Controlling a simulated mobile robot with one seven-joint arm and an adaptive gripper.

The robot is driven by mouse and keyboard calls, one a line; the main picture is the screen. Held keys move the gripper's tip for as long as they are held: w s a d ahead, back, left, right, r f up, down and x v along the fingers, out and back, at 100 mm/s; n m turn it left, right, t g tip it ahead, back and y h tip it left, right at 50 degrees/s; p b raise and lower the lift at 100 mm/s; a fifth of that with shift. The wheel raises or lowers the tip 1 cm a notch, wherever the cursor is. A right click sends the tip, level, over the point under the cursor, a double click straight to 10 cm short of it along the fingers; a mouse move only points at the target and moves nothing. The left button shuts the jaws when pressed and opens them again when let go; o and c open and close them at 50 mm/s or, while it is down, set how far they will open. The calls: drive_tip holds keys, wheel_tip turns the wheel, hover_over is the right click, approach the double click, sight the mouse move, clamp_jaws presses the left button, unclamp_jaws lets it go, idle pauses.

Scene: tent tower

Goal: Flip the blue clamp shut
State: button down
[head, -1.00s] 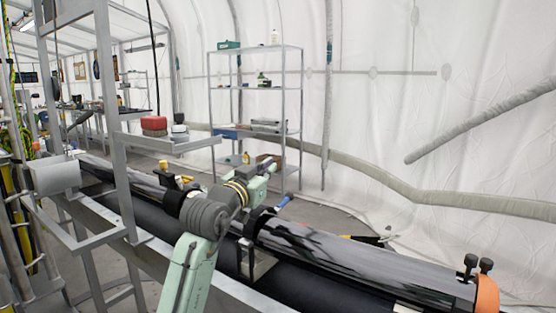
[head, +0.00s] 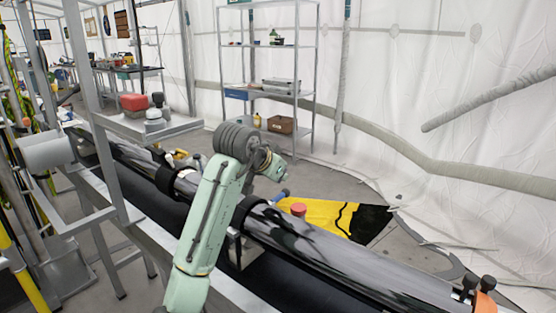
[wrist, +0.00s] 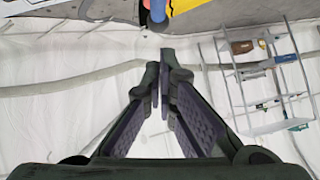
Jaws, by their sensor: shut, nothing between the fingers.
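The blue clamp handle (head: 281,194) sticks out beside a black ring on the long dark tube (head: 320,238), just right of my arm. In the wrist view, a blue piece (wrist: 158,10) shows at the top edge, beyond my fingertips and apart from them. It looks like the same handle. My gripper (wrist: 165,58) is shut and empty, with its tips close together. In the head view my fingers are hidden behind my forearm and wrist. The clamp's hinge and latch are too small to make out.
A metal shelf (head: 268,97) stands by the white tent wall. A yellow and black sheet (head: 335,217) lies on the floor behind the tube, near a red cap (head: 299,209). A metal frame with a platform holding a red object (head: 133,102) stands at left.

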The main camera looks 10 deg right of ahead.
drive_tip(key=shift+g+y, duration=0.5)
drive_tip(key=shift+w+d+f+p, duration=0.15)
drive_tip(key=shift+d+f, duration=0.05)
drive_tip(key=shift+f, duration=0.6)
drive_tip(key=shift+w+d+f+p, duration=0.1)
drive_tip(key=shift+d+f, duration=0.15)
drive_tip(key=shift+f, duration=0.55)
drive_tip(key=shift+w+d+f+p, duration=0.15)
drive_tip(key=shift+d+f, duration=0.05)
drive_tip(key=shift+f, duration=0.6)
drive_tip(key=shift+f, duration=0.15)
drive_tip(key=d+b+v, duration=0.1)
drive_tip(key=v, duration=0.5)
drive_tip(key=w+r+b+v, duration=0.1)
drive_tip(key=b+v, duration=0.1)
drive_tip(key=v, duration=0.5)
drive_tip(key=shift+s+d+r, duration=0.2)
drive_tip(key=shift+d+r, duration=0.05)
drive_tip(key=shift+r, duration=0.25)
